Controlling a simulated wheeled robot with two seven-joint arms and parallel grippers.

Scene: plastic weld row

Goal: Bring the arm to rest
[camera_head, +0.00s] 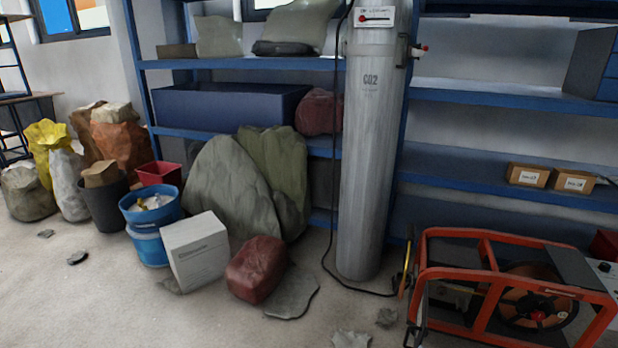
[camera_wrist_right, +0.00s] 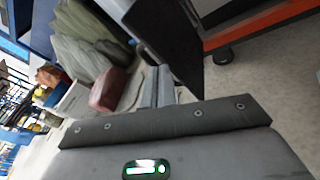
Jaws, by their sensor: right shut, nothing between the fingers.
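My right gripper (camera_wrist_right: 158,72) shows in the right wrist view, its two grey fingers close together beyond the dark padded edge of my wrist. It is shut with nothing between the fingers. It points towards the floor area near a dark red bag (camera_wrist_right: 108,90), without visibly touching it. Neither gripper nor arm shows in the head view. My left gripper is in neither view.
In the head view, a grey CO2 cylinder (camera_head: 368,150) stands before blue shelves (camera_head: 480,165). An orange-framed machine (camera_head: 515,290) is at lower right. A white box (camera_head: 196,252), blue buckets (camera_head: 150,205) and several sacks line the left. The front-left floor is mostly clear.

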